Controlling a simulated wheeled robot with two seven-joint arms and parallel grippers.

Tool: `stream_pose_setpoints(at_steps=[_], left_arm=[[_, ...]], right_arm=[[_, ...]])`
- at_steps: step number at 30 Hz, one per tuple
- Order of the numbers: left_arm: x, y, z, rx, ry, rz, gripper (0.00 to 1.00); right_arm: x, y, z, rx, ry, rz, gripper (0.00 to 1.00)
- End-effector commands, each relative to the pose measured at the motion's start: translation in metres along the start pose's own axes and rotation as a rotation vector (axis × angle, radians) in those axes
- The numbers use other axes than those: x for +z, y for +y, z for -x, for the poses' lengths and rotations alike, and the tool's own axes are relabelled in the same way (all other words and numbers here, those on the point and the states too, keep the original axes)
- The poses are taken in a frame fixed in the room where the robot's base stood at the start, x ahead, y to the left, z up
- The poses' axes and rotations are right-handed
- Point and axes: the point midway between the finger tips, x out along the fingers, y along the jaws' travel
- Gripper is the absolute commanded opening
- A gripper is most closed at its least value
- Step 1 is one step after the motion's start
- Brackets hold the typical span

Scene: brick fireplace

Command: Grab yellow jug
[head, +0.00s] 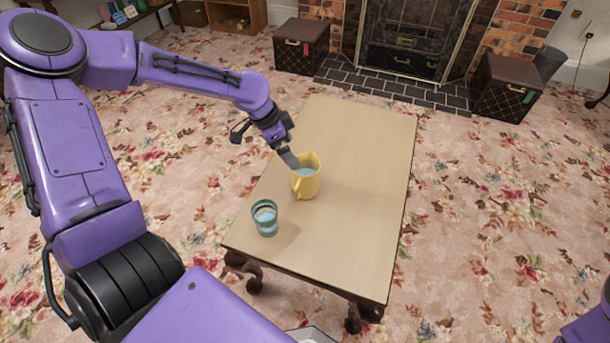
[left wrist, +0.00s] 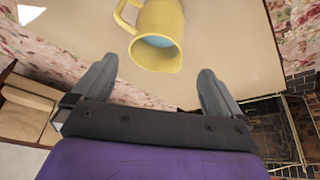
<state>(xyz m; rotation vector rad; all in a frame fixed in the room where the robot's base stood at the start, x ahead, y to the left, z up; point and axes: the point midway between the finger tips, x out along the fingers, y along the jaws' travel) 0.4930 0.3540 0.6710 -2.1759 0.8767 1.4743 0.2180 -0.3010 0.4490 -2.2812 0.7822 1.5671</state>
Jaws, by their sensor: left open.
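A yellow jug (head: 306,180) with a handle stands upright on the wooden table (head: 350,220), with pale blue liquid showing inside. My left gripper (head: 291,158) is just behind and above the jug's rim on its left side. In the left wrist view the jug (left wrist: 158,36) lies ahead of my open, empty left gripper (left wrist: 160,85), roughly midway between its fingers but beyond their tips. The jug's handle points to the left there. My right gripper is not in view; only a bit of that arm shows at the lower right.
A teal glass (head: 265,218) stands on the table in front of the jug, to its left. The right half of the table is clear. Dark trunks (head: 302,46) (head: 507,85) flank the brick fireplace (head: 410,40) behind.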

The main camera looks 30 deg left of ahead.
Motion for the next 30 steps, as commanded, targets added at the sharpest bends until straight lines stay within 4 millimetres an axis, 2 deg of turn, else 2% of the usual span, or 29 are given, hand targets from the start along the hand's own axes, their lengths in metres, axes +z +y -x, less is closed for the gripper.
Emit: stream_pose_setpoints(at_steps=[1, 3, 8, 15, 23, 24, 25, 30], left_arm=[[0.003, 0.001, -0.015, 0.004, -0.004, 0.002, 1.0], [0.002, 0.001, -0.027, 0.004, -0.004, 0.003, 1.0], [0.0, 0.002, -0.045, 0.003, -0.003, 0.004, 1.0], [-0.006, 0.003, -0.086, 0.002, -0.004, 0.006, 1.0], [-0.008, 0.003, -0.09, 0.0, -0.001, 0.006, 1.0], [-0.008, 0.003, -0.09, 0.0, -0.001, 0.006, 0.97], [-0.008, 0.003, -0.09, 0.0, -0.002, 0.006, 0.87], [-0.008, 0.003, -0.09, 0.0, -0.002, 0.006, 0.32]], right_arm=[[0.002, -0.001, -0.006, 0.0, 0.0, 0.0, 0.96], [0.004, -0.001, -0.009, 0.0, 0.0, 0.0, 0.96], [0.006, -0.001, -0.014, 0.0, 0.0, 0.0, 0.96], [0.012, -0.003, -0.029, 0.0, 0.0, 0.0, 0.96], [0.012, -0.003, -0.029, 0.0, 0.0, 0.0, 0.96], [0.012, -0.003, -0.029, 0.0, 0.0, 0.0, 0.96], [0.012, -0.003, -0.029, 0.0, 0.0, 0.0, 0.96], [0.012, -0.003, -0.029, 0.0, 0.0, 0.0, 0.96]])
